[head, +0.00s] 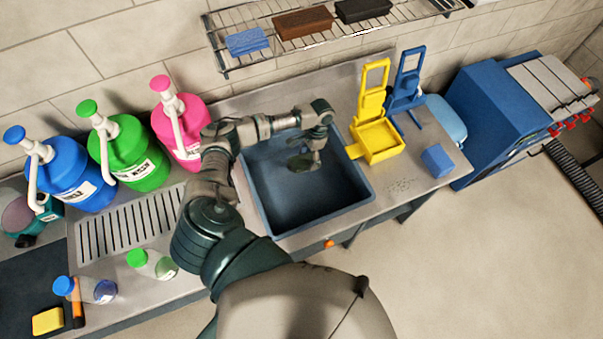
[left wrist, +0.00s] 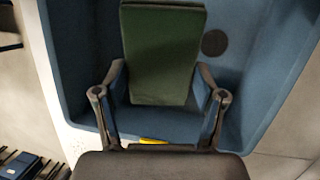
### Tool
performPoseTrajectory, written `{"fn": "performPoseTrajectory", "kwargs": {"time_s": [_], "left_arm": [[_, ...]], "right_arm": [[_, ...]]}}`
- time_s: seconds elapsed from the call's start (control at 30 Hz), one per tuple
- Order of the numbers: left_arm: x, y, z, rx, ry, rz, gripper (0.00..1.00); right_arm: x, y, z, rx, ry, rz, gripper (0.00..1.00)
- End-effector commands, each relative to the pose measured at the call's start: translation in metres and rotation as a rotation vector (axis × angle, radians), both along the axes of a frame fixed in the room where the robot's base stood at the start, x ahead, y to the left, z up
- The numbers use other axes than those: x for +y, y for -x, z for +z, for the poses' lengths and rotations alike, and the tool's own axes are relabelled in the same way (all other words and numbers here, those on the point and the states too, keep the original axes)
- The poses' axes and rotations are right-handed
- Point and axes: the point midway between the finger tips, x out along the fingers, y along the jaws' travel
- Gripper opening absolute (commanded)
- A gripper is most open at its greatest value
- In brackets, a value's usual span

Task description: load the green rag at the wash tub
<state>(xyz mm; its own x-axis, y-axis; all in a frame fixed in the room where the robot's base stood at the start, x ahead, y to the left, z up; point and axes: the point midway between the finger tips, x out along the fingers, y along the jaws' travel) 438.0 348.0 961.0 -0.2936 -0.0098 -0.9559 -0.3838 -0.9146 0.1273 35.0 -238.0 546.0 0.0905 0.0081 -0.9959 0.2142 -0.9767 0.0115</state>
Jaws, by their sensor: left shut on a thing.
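The green rag (left wrist: 162,55) is a dark green flat rectangle between the two fingers of my left gripper (left wrist: 160,85) in the left wrist view. The gripper is shut on it. I cannot tell whether the rag touches the tub floor. My right gripper is not in view.
Blue, green (head: 134,155) and pink (head: 181,125) pump jugs stand left of the tub. A yellow wringer (head: 377,140), a blue one (head: 404,90) and a blue block (head: 437,160) are on the right. A wire rack (head: 225,52) with brushes hangs behind.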

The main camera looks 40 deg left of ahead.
Motion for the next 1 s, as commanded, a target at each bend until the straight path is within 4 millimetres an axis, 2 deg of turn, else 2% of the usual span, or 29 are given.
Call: {"fn": "performPoseTrajectory", "kwargs": {"time_s": [0.23, 0.47, 0.83, 1.0], "left_arm": [[0.003, 0.000, -0.001, 0.000, 0.002, 0.002, 0.42], [0.003, 0.000, 0.001, 0.000, 0.002, 0.002, 0.42], [0.001, 0.000, 0.036, -0.002, 0.001, 0.000, 0.42], [0.002, 0.000, 0.040, 0.000, 0.001, 0.001, 0.42]], "right_arm": [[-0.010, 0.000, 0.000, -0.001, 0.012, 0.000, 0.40], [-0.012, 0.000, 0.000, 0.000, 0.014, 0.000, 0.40], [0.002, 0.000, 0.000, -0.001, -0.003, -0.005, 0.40], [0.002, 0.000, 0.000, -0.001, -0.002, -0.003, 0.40]]}}
